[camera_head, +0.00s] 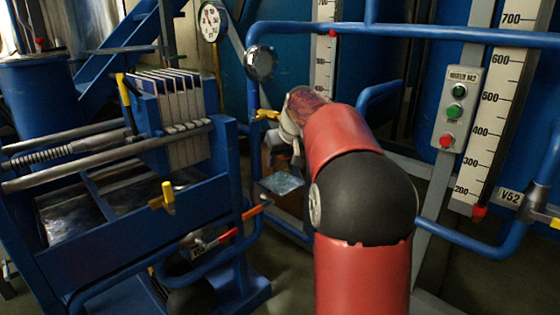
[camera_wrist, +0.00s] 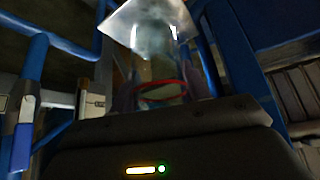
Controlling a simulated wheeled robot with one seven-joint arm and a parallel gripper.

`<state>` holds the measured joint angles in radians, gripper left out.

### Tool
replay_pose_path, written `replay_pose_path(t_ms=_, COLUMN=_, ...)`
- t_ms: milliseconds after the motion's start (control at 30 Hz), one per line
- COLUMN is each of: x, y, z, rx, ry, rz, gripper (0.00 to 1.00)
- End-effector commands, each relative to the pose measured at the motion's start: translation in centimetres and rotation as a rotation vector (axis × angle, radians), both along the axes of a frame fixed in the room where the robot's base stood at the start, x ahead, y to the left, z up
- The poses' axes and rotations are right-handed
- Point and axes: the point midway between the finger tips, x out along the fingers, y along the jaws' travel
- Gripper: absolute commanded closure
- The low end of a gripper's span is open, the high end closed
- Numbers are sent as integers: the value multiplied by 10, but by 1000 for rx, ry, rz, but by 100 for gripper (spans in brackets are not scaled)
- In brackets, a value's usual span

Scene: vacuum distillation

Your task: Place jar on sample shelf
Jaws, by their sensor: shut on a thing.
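In the wrist view, my gripper (camera_wrist: 160,90) is shut on a clear glass jar (camera_wrist: 158,68) with a red band low on it. A pale, shiny square plate (camera_wrist: 124,20), which looks like the sample shelf, lies just beyond the jar. I cannot tell whether the jar touches it. In the head view, the plate (camera_head: 282,183) shows below the end of my arm, beside blue pipework. My gripper is mostly hidden by my own arm there, and I cannot make out the jar.
Blue pipe rails (camera_head: 253,110) surround the plate. A blue filter press frame (camera_head: 225,160) stands close to its left. A button box (camera_head: 457,108) and scaled gauges (camera_head: 497,100) stand to the right.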

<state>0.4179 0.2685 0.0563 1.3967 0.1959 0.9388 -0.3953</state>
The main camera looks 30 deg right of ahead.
Motion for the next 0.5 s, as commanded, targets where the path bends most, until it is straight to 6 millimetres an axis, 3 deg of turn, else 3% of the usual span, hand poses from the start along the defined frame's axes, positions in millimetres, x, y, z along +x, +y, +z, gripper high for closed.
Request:
replay_pose_path(t_ms=67, x=15, y=0, z=0, rx=0, ry=1, rz=2, gripper=79)
replay_pose_path(t_ms=167, x=12, y=-1, z=-16, rx=0, ry=2, rz=0, gripper=79)
replay_pose_path(t_ms=500, x=12, y=0, z=-18, rx=-1, ry=0, rz=1, gripper=79)
